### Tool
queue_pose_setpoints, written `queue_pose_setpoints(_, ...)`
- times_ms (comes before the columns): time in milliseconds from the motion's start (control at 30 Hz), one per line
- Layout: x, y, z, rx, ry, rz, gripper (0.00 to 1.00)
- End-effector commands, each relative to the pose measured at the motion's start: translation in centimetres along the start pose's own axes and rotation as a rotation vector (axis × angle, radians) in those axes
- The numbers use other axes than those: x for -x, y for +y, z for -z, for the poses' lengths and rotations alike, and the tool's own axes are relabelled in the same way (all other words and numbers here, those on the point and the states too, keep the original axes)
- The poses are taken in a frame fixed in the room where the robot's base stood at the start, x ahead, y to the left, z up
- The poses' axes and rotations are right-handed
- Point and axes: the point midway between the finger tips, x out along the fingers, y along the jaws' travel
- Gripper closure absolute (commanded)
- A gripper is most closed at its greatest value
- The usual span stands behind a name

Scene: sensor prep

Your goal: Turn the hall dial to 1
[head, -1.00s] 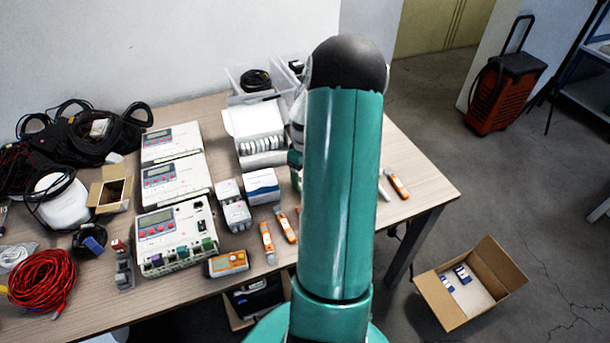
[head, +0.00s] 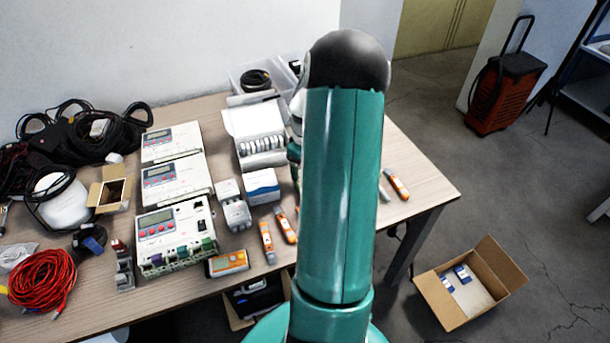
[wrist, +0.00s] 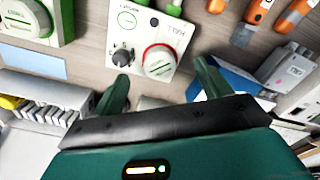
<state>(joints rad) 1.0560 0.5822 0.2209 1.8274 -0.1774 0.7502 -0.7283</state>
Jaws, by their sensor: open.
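In the wrist view a white panel marked HALL (wrist: 150,32) shows upside down. It carries a small dark dial (wrist: 123,56) and, beside it, a round white part with a red ring (wrist: 160,60). The dial's setting is too small to read. My gripper (wrist: 163,70) is open and empty, its two green fingers spread. The left finger's tip is near the dial in the picture, and the right one is beyond the ringed part. I cannot tell whether either finger touches anything. In the head view my arm hides the gripper, and I cannot make out the panel.
A blue box (wrist: 224,80) and orange-handled tools (wrist: 252,14) are to the right in the wrist view. An open carton (head: 480,312) is on the floor.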

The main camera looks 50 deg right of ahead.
Motion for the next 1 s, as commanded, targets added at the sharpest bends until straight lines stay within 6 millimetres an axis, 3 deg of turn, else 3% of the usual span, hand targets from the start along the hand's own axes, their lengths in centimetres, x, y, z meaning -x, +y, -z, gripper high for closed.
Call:
queue_pose_setpoints(700, 4.5, 0.0, 0.0, 0.000, 0.000, 0.000, 0.24)
queue_pose_setpoints(1000, 4.7, 0.0, 0.0, 0.000, -0.001, 0.001, 0.24)
